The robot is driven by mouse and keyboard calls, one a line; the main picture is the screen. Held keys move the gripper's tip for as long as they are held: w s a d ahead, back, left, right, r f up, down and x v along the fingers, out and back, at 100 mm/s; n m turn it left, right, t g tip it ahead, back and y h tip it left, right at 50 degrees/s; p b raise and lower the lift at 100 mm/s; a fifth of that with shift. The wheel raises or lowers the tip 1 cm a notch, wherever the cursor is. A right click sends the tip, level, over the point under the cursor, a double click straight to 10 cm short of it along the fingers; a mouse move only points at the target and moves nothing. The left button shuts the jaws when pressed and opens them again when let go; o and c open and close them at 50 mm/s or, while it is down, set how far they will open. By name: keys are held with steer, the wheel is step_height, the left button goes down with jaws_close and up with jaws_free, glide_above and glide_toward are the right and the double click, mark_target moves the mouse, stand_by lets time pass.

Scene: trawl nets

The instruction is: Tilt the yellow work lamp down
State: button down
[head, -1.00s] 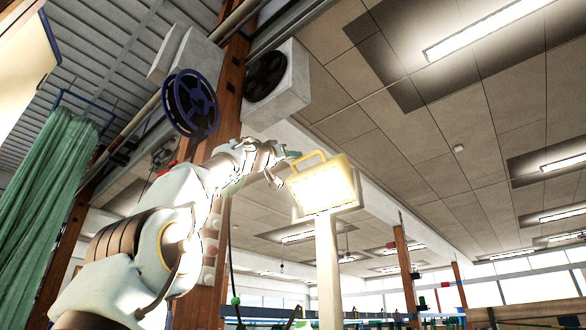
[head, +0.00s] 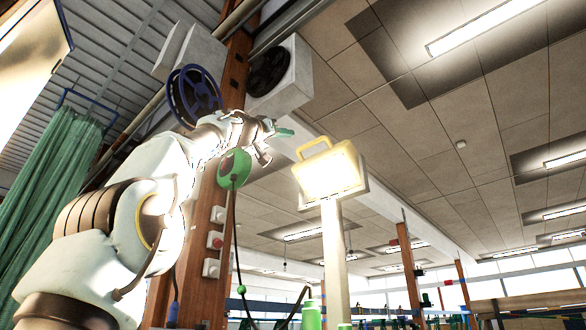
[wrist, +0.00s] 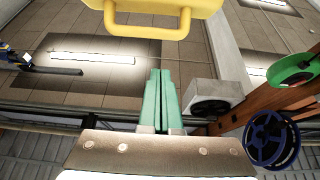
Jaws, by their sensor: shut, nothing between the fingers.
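The yellow work lamp (head: 331,174) is lit and sits on top of a pale post, right of centre in the head view. Its face is turned toward me, and its yellow handle (head: 314,146) rises from the top edge. My gripper (head: 286,132), with green fingers, is up and left of the lamp, with a visible gap to the handle in the picture. In the wrist view the fingers (wrist: 160,100) are together and empty. The lamp's yellow body and handle (wrist: 150,28) show at the top edge there, beyond the fingertips and apart from them.
A wooden post (head: 215,250) with switches stands behind my arm. A green round reel (head: 234,169) with a hanging cable, a blue reel (head: 193,95) and a white fan box (head: 285,72) are near it. A green curtain (head: 45,190) hangs at left. Space right of the lamp looks open.

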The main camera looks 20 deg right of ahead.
steer(key=shift+b+v, duration=0.55)
steer(key=shift+v, duration=0.5)
